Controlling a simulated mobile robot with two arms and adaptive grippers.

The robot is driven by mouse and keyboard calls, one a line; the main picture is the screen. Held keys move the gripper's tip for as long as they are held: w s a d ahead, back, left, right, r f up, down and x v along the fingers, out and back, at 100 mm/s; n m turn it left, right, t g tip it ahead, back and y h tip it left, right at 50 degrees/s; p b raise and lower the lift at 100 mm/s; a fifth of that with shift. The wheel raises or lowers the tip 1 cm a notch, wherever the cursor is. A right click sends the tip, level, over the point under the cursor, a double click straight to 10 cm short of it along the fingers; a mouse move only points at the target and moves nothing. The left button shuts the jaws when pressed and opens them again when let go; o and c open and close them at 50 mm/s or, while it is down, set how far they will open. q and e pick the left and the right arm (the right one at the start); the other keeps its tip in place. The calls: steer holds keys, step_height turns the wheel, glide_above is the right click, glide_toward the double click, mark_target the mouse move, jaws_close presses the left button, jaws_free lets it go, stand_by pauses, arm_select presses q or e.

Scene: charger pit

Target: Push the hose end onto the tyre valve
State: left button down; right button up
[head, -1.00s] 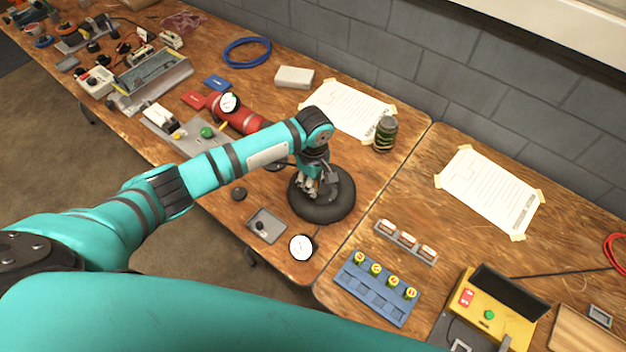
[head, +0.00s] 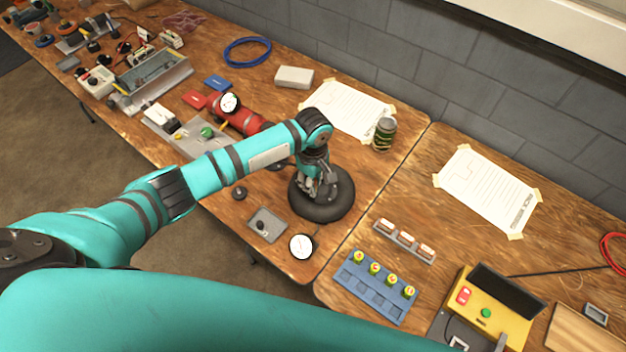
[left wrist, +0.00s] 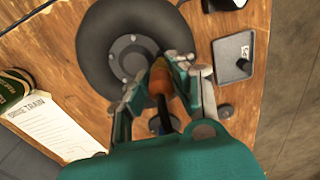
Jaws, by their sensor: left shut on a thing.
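The black tyre (head: 338,206) lies flat on the wooden bench, and its grey hub with bolts shows in the left wrist view (left wrist: 131,55). My left gripper (head: 314,196) is over the tyre, pointing down. In the left wrist view my left gripper (left wrist: 158,80) is shut on the hose end (left wrist: 161,84), an orange-brown piece with a dark hose behind it. The hose end is above the hub side of the tyre. The tyre valve is hidden or too small to make out, so I cannot tell whether they touch. My right gripper is not in view.
A round white gauge (head: 301,246) and a grey tray (head: 267,224) lie near the bench's front edge. A red cylinder (head: 245,121) is behind my arm. A dark can (head: 384,134) stands beyond the tyre. A blue rack (head: 376,287) stands at right.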

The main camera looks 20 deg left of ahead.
arm_select(q)
steer(key=shift+f+b, duration=0.65)
steer(key=shift+f, duration=0.75)
steer(key=c, duration=1.1)
jaws_free()
steer(key=shift+r, duration=0.1)
step_height(320, 180, up, 12)
steer(key=shift+f, duration=0.1)
